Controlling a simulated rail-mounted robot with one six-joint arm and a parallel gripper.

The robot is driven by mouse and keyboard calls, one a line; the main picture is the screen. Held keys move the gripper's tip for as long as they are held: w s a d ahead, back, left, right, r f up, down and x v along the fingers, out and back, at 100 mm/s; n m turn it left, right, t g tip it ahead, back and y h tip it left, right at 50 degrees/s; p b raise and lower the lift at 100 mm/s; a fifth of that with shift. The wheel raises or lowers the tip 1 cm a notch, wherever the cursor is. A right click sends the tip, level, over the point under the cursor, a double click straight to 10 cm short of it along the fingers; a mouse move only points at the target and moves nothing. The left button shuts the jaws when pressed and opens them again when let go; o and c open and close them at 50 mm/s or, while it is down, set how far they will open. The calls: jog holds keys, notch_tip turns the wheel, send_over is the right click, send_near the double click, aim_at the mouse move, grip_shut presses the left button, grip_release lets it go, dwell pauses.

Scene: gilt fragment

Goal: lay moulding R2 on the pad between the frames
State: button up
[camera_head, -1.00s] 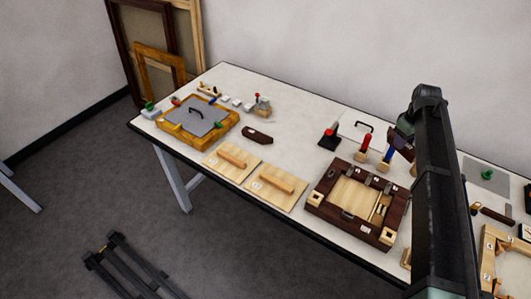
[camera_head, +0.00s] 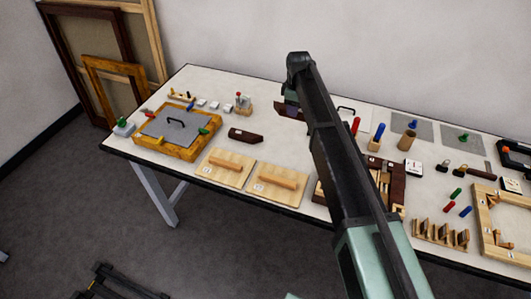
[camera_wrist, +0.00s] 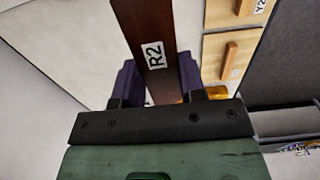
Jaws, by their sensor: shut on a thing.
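Moulding R2 (camera_wrist: 143,28) is a dark brown strip with a white "R2" label. In the wrist view it stands between the two purple fingers of my gripper (camera_wrist: 158,72), which is shut on it. In the head view my gripper (camera_head: 287,108) is above the table's back half, partly hidden by my arm. The gold frame (camera_head: 206,140) with a grey handled panel lies at the left. The dark frame (camera_head: 396,190) lies right of centre, largely hidden behind my arm. I cannot tell which surface is the named pad.
Two pale boards with wooden bars (camera_head: 224,167) (camera_head: 277,185) lie between the frames. A dark brown piece (camera_head: 245,135) rests behind them. Grey mats (camera_head: 411,124) (camera_head: 463,136), coloured pegs and a pale frame (camera_head: 490,222) are at the right. Bare table shows around the dark brown piece.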

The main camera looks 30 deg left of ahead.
aim_at(289, 152)
notch_tip(289, 152, down, 20)
jog(key=b, duration=1.8)
jog(key=shift+a+b, duration=0.15)
jog(key=shift+b, duration=0.25)
jog(key=shift+r+p, duration=0.3)
jog(key=shift+f, duration=0.2)
jog(key=o, duration=0.9)
jog(key=shift+o, duration=0.2)
jog(key=shift+r, duration=0.15)
notch_tip(289, 152, up, 12)
jog(key=p, duration=1.2)
